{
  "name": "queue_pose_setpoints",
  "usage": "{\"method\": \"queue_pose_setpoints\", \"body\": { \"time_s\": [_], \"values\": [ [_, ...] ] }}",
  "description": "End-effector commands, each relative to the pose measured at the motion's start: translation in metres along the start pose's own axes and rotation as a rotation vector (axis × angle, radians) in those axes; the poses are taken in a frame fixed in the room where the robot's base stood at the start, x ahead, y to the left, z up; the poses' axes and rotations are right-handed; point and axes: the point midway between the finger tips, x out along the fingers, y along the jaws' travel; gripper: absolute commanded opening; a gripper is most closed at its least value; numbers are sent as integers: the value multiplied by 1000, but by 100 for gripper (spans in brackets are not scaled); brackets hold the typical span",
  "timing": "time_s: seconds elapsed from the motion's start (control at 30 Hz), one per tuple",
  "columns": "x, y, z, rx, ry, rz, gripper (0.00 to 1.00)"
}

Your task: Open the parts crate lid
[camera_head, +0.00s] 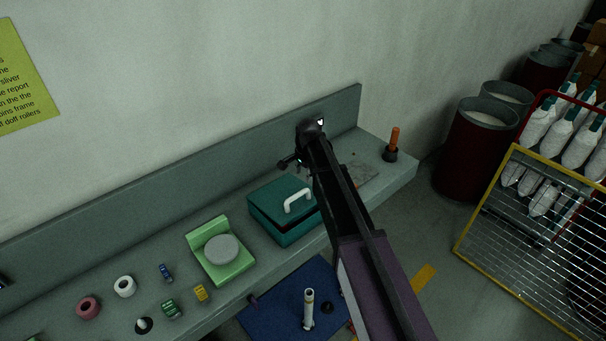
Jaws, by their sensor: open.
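The parts crate (271,226) is a teal box on the grey bench. Its flat teal lid (272,194) lies over the top, with a white bar handle (297,201) near the front right. A dark line shows under the lid's front edge; I cannot tell whether the lid is slightly raised. My gripper (289,163) is open, above and behind the crate in the picture, apart from the handle. My arm crosses in front of the crate's right side and hides part of it.
A green scale-like stand with a grey disc (222,249) stands left of the crate. Small spools (124,286) lie further left. An orange-handled tool (394,142) stands at the bench's right end. A low back panel (180,198) runs behind. A yellow-framed mesh guard (530,225) is at right.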

Motion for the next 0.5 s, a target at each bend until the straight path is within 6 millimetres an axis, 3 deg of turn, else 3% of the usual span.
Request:
{"method": "queue_pose_setpoints", "body": {
  "time_s": [0.5],
  "values": [
    [-28,-3,0,0,0,0,57]
  ]
}}
